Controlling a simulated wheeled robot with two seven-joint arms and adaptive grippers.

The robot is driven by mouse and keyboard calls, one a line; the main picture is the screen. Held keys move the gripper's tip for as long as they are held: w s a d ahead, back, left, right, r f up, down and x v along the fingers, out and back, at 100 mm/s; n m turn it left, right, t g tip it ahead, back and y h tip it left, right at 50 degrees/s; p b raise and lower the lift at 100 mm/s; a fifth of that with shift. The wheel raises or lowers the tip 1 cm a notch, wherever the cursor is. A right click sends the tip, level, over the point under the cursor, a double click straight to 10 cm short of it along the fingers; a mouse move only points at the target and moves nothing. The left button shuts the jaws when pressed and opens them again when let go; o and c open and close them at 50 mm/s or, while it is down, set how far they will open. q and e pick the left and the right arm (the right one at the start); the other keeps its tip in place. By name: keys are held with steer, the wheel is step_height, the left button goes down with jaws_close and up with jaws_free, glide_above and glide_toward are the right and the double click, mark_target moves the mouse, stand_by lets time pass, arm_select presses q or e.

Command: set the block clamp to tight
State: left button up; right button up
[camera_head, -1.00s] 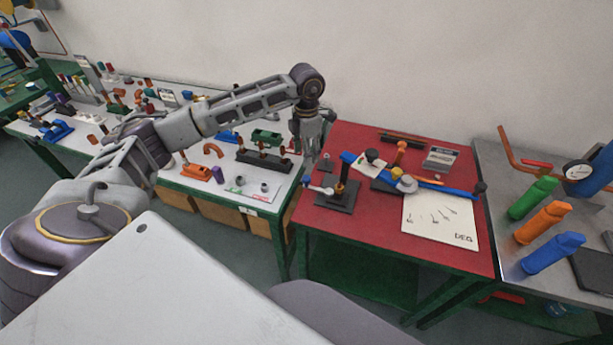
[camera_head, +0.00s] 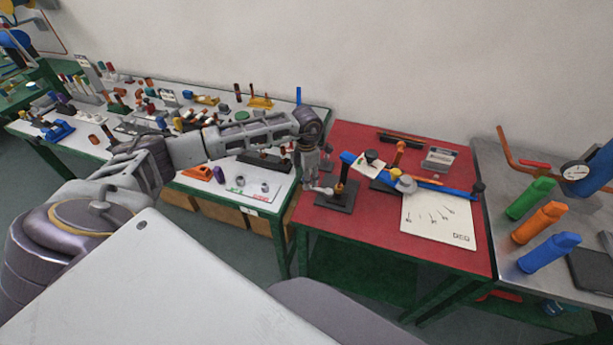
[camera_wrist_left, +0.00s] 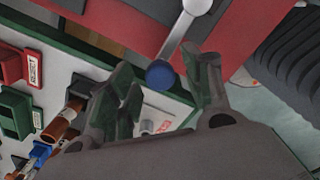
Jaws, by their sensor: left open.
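The clamp with a black base (camera_head: 335,203) stands near the left edge of the red table, with an upright post (camera_head: 342,180). Its pale lever (camera_head: 322,190) points left toward the table edge. My left gripper (camera_head: 308,184) hangs pointing down at the lever's free end. In the left wrist view the lever (camera_wrist_left: 181,33) ends in a dark blue knob (camera_wrist_left: 160,74). The fingers of my left gripper (camera_wrist_left: 163,72) are open on either side of the knob; contact cannot be told. My right gripper is not in view.
A long blue bar (camera_head: 440,187) crosses the red table (camera_head: 350,238) behind the clamp, beside a white DEG sheet (camera_head: 440,222). A white bench (camera_head: 265,207) with many small parts adjoins on the left. A grey table (camera_head: 490,180) with coloured cylinders stands right.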

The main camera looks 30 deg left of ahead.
arm_select(q)
steer(key=shift+f, duration=0.1)
steer(key=shift+c, duration=0.3)
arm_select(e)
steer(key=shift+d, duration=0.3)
arm_select(q)
jaws_close()
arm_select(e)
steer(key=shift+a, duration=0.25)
